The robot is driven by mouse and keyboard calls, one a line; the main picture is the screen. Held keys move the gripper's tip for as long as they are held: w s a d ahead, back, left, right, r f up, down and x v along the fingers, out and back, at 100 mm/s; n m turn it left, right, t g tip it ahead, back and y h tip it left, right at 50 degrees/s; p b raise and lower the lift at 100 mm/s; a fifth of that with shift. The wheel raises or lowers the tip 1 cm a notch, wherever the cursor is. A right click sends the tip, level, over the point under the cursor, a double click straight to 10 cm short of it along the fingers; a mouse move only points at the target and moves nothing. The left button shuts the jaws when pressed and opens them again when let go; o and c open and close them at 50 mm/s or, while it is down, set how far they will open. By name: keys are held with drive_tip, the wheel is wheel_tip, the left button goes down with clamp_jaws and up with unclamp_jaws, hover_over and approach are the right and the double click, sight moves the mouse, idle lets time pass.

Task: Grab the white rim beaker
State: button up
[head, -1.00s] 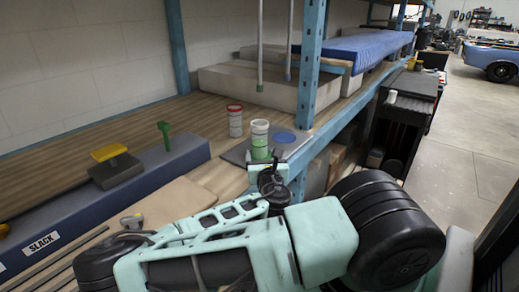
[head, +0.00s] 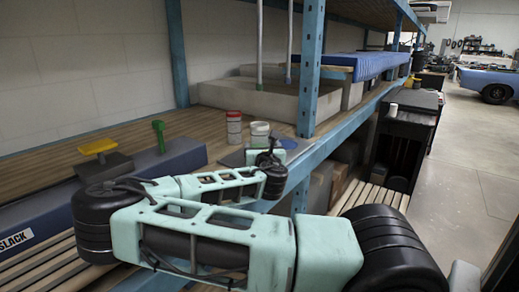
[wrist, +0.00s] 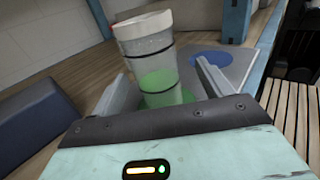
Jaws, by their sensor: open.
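The white rim beaker (wrist: 150,58) is a clear cylinder with a white rim, dark bands and green low down. In the wrist view it stands between my gripper's fingers, slightly tilted in the picture. In the head view the beaker (head: 260,129) shows only its upper part; my arm hides the rest. My gripper (wrist: 161,72) is open, with one grey finger on each side of the beaker. A gap shows on the right side; contact on the left I cannot tell. In the head view the fingers are hidden behind my wrist.
A red-rimmed container (head: 234,127) stands just left of the beaker on the wooden shelf. A grey mat with a blue disc (wrist: 207,62) lies right of the beaker. A blue post (head: 310,75) rises close behind on the right. A blue beam (wrist: 30,117) lies left.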

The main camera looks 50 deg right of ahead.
sight(259, 139)
drive_tip(key=shift+w+a+p+x, duration=0.1)
drive_tip(key=shift+p+x, duration=0.25)
drive_tip(key=shift+x, duration=1.05)
drive_tip(key=shift+w+a+p+x, duration=0.1)
drive_tip(key=shift+p+x, duration=0.25)
drive_tip(key=shift+x, duration=1)
drive_tip(key=shift+c, duration=0.3)
drive_tip(key=c, duration=1)
drive_tip(key=shift+r, duration=0.1)
drive_tip(key=shift+c, duration=0.2)
